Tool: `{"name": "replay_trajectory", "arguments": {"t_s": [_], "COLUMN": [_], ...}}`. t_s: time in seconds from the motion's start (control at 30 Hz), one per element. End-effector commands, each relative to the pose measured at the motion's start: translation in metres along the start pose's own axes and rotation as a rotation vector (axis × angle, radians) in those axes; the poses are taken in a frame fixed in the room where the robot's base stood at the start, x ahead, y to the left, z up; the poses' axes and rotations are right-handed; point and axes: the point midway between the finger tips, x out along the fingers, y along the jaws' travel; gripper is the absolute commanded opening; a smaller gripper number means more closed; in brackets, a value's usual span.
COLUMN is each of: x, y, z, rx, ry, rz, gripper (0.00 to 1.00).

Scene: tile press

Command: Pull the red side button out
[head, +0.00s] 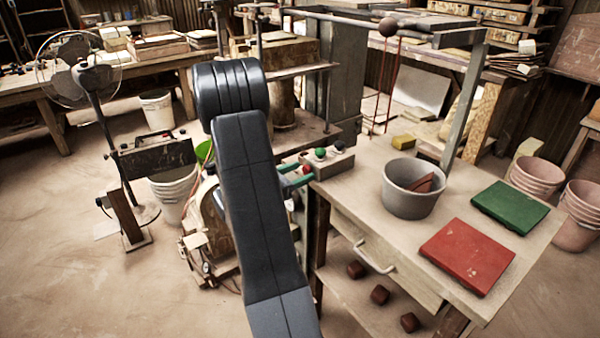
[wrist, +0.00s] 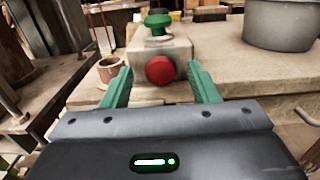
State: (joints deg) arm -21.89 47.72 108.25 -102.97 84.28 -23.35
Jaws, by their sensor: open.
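The red side button (wrist: 160,70) is a round knob on the front face of a pale control box (wrist: 173,48) in the wrist view. In the head view, a small red spot of the button (head: 305,169) shows at the left end of the box (head: 335,165). My gripper (wrist: 159,71) is open, with one green finger to each side of the button and visible gaps between. The green fingers also show at the box in the head view (head: 295,175). I cannot tell how far the fingertips reach past the button. A green knob (wrist: 158,20) stands on top of the box.
A grey bucket (head: 412,190) stands on the bench right of the box. A red tile (head: 467,256) and a green tile (head: 510,207) lie farther right. The press frame (head: 345,75) rises behind. A drawer handle (head: 374,258) sticks out below.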

Motion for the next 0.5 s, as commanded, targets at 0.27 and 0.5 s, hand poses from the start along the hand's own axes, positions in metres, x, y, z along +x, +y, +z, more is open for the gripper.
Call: {"name": "replay_trajectory", "arguments": {"t_s": [0.27,0.5], "x": [0.0068,0.0066], "y": [-0.0003,-0.0004], "z": [-0.0002,-0.0002], "rx": [-0.001,-0.001], "ry": [0.000,0.000], "rz": [-0.001,-0.001], "gripper": [0.55,0.33]}}
